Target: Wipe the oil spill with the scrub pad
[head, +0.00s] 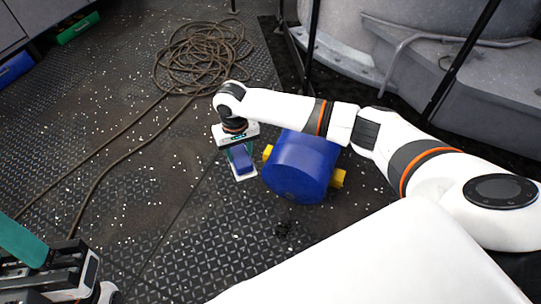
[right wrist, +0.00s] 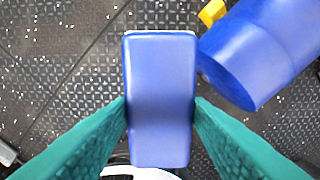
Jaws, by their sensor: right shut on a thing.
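The scrub pad is a blue block (right wrist: 160,95) with a thin white edge, upright in the right wrist view between two teal fingers. My right gripper (right wrist: 160,112) is shut on it, one finger against each long side. In the head view the pad (head: 241,162) hangs below my right wrist, left of a blue drum; its height above the deck is hard to tell. A small black patch (head: 283,229) lies on the deck below the drum; I cannot tell if it is the oil spill. My left gripper (head: 52,262) is partly in view at the lower left, its opening unclear.
The blue drum (head: 300,168) with yellow fittings lies close to the right of the pad. A coiled brown rope (head: 203,58) lies behind, its strands running down the left. Grey machinery and dark posts (head: 461,58) stand at the back right. The deck (head: 165,205) between is open.

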